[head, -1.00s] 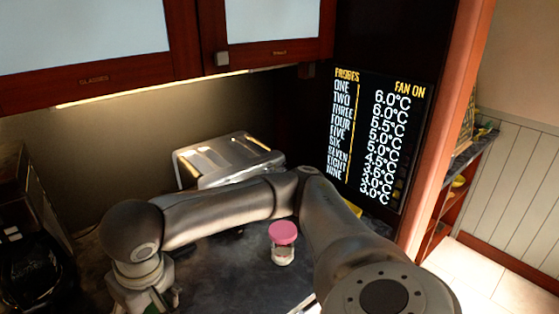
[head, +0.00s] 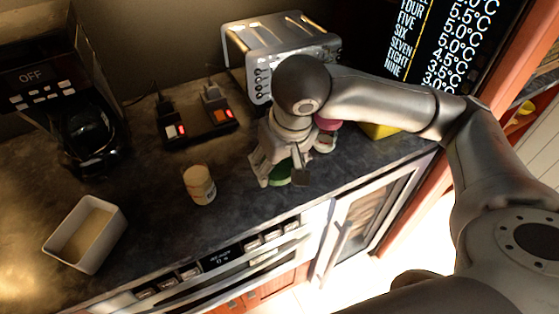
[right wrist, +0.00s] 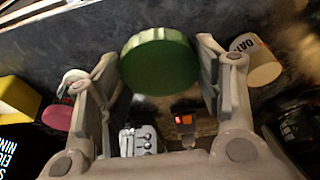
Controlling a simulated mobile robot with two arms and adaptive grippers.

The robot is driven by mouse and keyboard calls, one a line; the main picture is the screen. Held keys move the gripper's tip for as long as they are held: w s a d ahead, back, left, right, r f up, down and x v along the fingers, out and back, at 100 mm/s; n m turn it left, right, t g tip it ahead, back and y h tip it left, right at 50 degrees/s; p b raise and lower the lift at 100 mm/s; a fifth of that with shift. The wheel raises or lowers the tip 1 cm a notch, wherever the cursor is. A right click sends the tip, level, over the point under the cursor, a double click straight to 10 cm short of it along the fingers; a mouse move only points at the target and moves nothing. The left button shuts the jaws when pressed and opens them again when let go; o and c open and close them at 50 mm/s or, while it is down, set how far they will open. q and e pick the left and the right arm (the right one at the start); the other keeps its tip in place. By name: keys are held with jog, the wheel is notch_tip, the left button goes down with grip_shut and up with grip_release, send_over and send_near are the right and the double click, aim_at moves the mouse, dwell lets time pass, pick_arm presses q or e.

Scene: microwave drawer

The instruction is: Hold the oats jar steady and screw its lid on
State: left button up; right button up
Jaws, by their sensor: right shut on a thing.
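The oats jar (head: 199,185) is a small pale jar standing upright on the dark counter. It shows in the right wrist view at right (right wrist: 262,64) with part of its label. My right gripper (head: 280,176) is to the right of the jar, apart from it and over the counter's front part. It is shut on a round green lid (head: 281,178), which sits between the two fingers in the right wrist view (right wrist: 158,62). Most of the lid is hidden by the gripper in the head view. My left gripper is not in view.
A pink-lidded jar (head: 326,137) stands just behind my right gripper. A toaster (head: 262,50), a block with lit switches (head: 210,128), a coffee machine (head: 85,110) and a white bin (head: 85,235) are around. Counter between oats jar and gripper is clear.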

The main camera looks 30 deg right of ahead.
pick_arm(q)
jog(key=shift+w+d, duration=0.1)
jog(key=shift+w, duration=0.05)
pick_arm(e)
jog(key=w+a+r+n+y, duration=0.1)
jog(key=w+a+r+n, duration=0.2)
jog(key=w+a+n, duration=0.2)
jog(key=w+a+r+n+g+y, duration=0.1)
jog(key=w+a+r+n, duration=0.2)
jog(key=a, duration=0.6)
jog(key=w+n, duration=0.1)
jog(key=n, duration=0.1)
jog(key=shift+w+a+n, duration=0.3)
jog(key=shift+w, duration=0.05)
jog(key=shift+r+y, duration=0.1)
jog(key=shift+y, duration=0.2)
jog(key=shift+f, duration=2.05)
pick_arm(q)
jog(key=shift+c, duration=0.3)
